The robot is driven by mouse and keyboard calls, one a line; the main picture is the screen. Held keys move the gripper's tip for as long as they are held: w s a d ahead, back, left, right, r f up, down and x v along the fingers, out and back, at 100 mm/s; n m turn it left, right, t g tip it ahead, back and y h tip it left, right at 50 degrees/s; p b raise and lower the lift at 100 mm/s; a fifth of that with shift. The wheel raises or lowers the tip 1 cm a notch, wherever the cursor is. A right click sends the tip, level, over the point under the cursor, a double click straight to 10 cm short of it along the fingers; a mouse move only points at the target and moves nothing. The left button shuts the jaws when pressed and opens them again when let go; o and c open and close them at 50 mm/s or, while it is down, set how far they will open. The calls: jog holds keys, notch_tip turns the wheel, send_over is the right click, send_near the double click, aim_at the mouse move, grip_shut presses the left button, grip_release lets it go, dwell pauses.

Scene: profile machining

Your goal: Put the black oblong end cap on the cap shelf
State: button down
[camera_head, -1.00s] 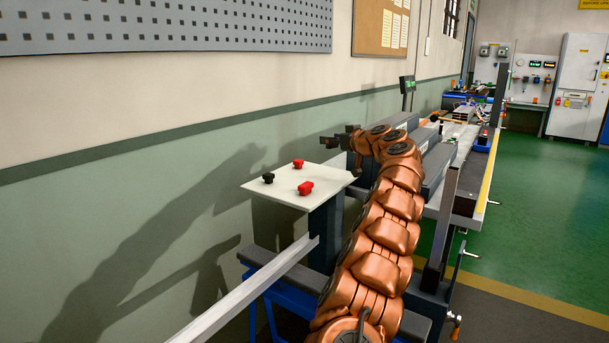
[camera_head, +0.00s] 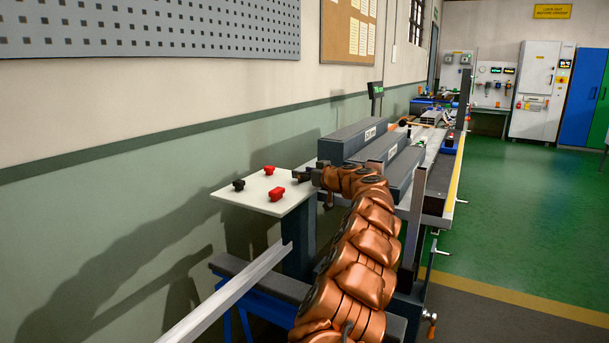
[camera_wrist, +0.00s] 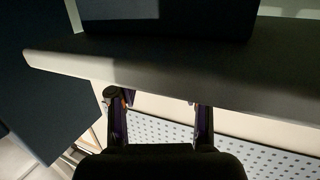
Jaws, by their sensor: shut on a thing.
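The cap shelf (camera_head: 250,200), a pale flat plate on a dark post, is left of centre in the head view. On it stand a small black cap (camera_head: 239,185), a small red cap (camera_head: 269,170) and a larger red cap (camera_head: 277,194). My gripper (camera_head: 301,175) is at the shelf's right end, just above or beside the plate; the exact gap cannot be told. It is shut on a dark piece, apparently the black oblong end cap, which I cannot separate from the dark fingers. In the wrist view, my gripper (camera_wrist: 160,105) shows two dark fingers; the piece is not clear.
Grey box-shaped blocks (camera_head: 352,140) stand close behind and right of my gripper. A pale profile bar (camera_head: 225,295) runs below the shelf at the front. The wall is to the left. The green floor (camera_head: 525,220) at the right is clear.

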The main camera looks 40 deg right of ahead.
jog(key=shift+f, duration=0.1)
jog(key=c, duration=0.5)
grip_release()
jog(key=shift+s+r, duration=0.3)
jog(key=shift+s, duration=0.35)
jog(key=s+a+r, duration=0.1)
jog(key=s, duration=0.9)
jog(key=shift+s+r+b, duration=0.25)
jog(key=shift+r+b, duration=0.05)
jog(key=shift+b, duration=0.05)
jog(key=shift+a, duration=0.15)
